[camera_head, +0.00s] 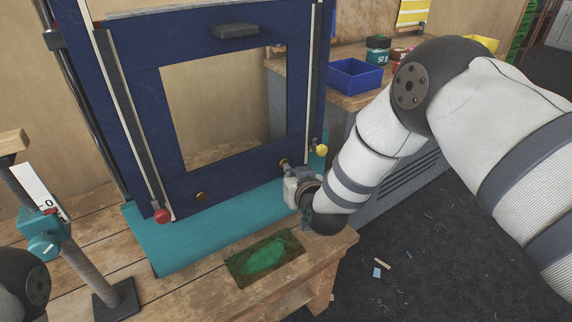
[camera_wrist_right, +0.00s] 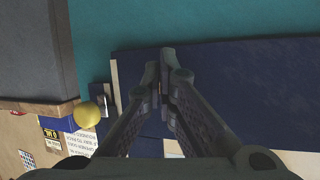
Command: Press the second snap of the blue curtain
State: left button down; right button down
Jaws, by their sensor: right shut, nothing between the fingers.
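The blue curtain (camera_head: 235,165) is a dark blue panel with a rectangular window, hanging upright in a frame; it also shows in the right wrist view (camera_wrist_right: 225,75). One brass snap (camera_head: 201,196) sits on its lower band, left of centre. Another brass snap (camera_head: 283,163) shows partly at the lower right, close to my right gripper. My right gripper (camera_head: 289,182) is shut and empty, in front of the curtain's lower right part. In the wrist view its fingertips (camera_wrist_right: 166,65) are together over the blue panel; contact cannot be told. My left gripper is out of view.
A red knob (camera_head: 162,215) and a yellow knob (camera_head: 321,150) sit at the frame's lower ends. A teal mat (camera_head: 165,245) lies under the curtain, with a green-stained patch (camera_head: 264,258) in front. A teal-clamped post (camera_head: 85,270) stands left. A blue bin (camera_head: 355,76) is behind right.

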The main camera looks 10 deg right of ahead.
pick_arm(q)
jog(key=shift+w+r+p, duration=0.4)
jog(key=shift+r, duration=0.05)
pick_arm(e)
jog(key=shift+s+d, duration=0.35)
jog(key=shift+s, duration=0.5)
